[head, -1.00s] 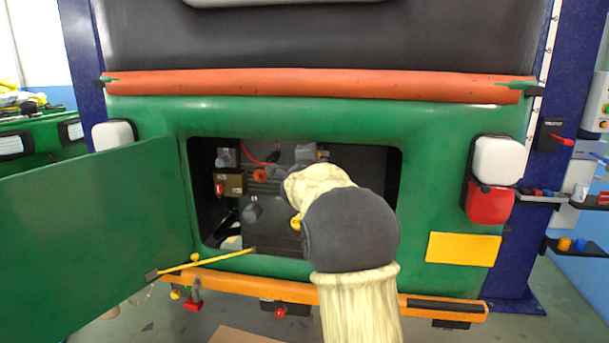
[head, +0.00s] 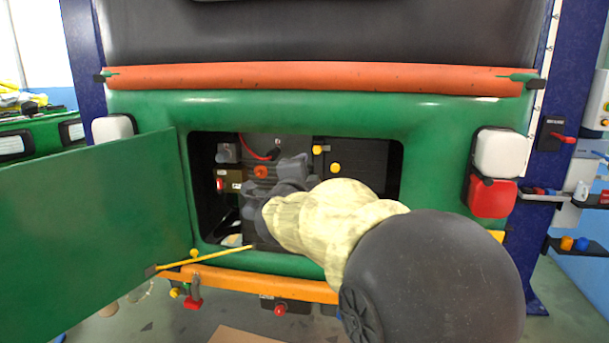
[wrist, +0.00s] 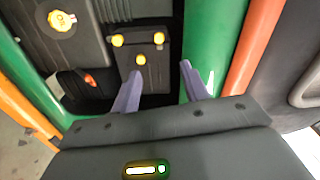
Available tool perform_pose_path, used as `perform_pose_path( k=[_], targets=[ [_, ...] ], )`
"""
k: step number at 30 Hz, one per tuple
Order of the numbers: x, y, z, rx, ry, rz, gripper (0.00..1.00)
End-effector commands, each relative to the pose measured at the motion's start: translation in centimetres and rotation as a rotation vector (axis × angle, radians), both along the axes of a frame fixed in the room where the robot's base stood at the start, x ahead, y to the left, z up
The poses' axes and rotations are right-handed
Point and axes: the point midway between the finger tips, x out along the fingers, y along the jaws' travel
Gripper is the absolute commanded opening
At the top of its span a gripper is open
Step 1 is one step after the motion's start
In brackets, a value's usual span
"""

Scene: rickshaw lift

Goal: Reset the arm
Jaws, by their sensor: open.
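My gripper (head: 288,170) is in front of the open rear compartment (head: 352,160) of the green rickshaw (head: 440,130), with my pale arm reaching in from the lower right. In the wrist view my gripper (wrist: 158,85) shows two grey-violet fingers spread apart with nothing between them. Beyond them in the wrist view is a dark box with several yellow knobs (wrist: 140,60). In the head view the fingertips are partly hidden by the wrist.
The green hatch door (head: 90,215) hangs open at the left, with a yellow rod (head: 205,259) near its lower edge. The orange bumper (head: 265,285) runs below the opening. A blue post (head: 565,100) stands at the right.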

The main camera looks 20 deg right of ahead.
Motion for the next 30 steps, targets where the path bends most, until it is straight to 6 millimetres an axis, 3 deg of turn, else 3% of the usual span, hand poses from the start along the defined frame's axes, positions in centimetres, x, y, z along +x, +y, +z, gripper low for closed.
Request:
perform_pose_path(
  k=[13, 17, 20, 23, 26, 30],
  targets=[
    [0.0, -0.1, -0.2, -0.004, 0.007, 0.002, 0.45],
    [0.3, 1.1, -2.0, -0.052, 0.09, 0.07, 0.45],
    [0.2, 3.4, -5.5, -0.142, 0.242, 0.195, 0.45],
    [-0.8, 6.2, -10.4, -0.262, 0.444, 0.365, 0.45],
    [-3.0, 8.8, -15.6, -0.383, 0.651, 0.543, 0.45],
    [-7.8, 11.3, -22.3, -0.538, 0.918, 0.786, 0.45]
  ],
)
